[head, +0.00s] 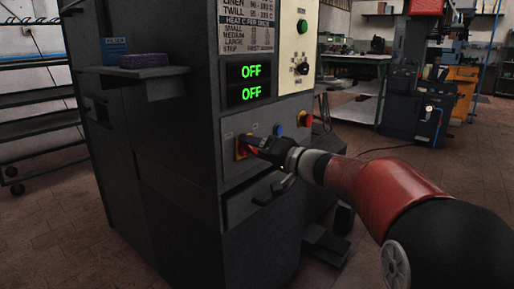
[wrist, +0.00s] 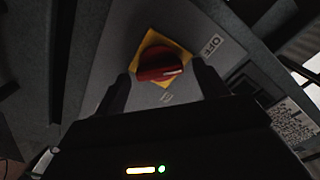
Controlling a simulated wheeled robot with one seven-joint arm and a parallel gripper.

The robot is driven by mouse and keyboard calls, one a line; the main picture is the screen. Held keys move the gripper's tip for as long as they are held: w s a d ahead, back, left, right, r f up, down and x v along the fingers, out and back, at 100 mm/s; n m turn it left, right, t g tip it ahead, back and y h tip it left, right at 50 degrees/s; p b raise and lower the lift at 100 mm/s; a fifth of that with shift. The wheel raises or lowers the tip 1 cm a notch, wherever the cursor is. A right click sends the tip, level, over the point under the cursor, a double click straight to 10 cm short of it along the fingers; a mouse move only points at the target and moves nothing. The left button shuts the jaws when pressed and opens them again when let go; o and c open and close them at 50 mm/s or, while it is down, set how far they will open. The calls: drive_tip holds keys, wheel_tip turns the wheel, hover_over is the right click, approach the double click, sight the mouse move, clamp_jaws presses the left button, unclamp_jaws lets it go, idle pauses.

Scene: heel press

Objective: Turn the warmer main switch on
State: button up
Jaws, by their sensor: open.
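The main switch is a red rotary knob on a yellow plate; in the wrist view the red knob (wrist: 158,63) sits between and just beyond my fingertips. A white mark shows on the knob's right side, and an "OFF" label (wrist: 212,46) is at the plate's upper right. Two green displays (head: 251,72) both read "OFF".
A blue button (head: 278,130) and a red button (head: 306,118) sit right of the switch on the same panel. A drawer or tray (head: 255,197) juts out below it. A shelf (head: 140,72) with small boxes is on the cabinet's left side. Open floor lies at the left.

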drive_tip(key=shift+c, duration=0.4)
drive_tip(key=c, duration=0.9)
drive_tip(key=shift+f+m+b, duration=0.15)
drive_tip(key=shift+m+b, duration=0.15)
drive_tip(key=shift+b, duration=0.05)
drive_tip(key=m+b, duration=0.2)
drive_tip(key=shift+f+m, duration=0.15)
drive_tip(key=shift+m, duration=0.25)
drive_tip(key=m+b, duration=0.2)
drive_tip(key=m, duration=0.8)
drive_tip(key=shift+f+m+p, duration=0.2)
drive_tip(key=shift+m+p, duration=0.5)
drive_tip(key=shift+m, duration=1.5)
